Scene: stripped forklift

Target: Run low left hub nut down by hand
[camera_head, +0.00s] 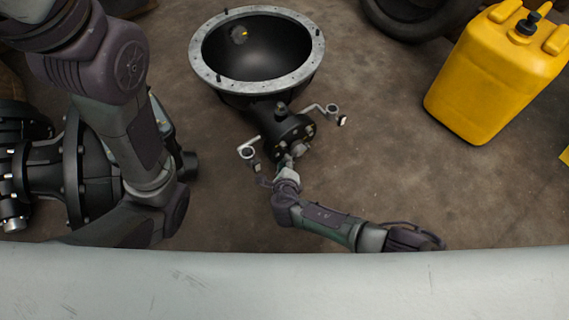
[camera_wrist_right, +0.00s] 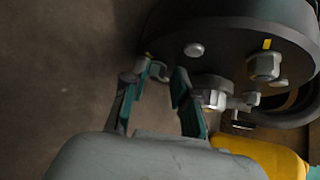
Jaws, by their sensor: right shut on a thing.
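The black round hub (camera_head: 284,128) points toward me at the end of a housing, with several bolts and nuts on its face. It also shows in the right wrist view (camera_wrist_right: 225,35), with a large nut (camera_wrist_right: 264,66) that has a yellow mark. My right gripper (camera_head: 288,163) is at the hub's lower edge. In the right wrist view its two fingers (camera_wrist_right: 160,80) are shut on a small hub nut (camera_wrist_right: 158,70) at the left rim of the hub face. The nut's thread is mostly hidden. My left arm fills the left side, but its gripper is out of view.
A wide black bowl-shaped housing with a grey flange (camera_head: 207,75) lies behind the hub. Metal brackets (camera_head: 248,152) stick out beside the hub. A yellow canister (camera_head: 497,75) stands at right, a tire (camera_head: 415,15) behind. Black axle parts (camera_head: 75,170) lie left.

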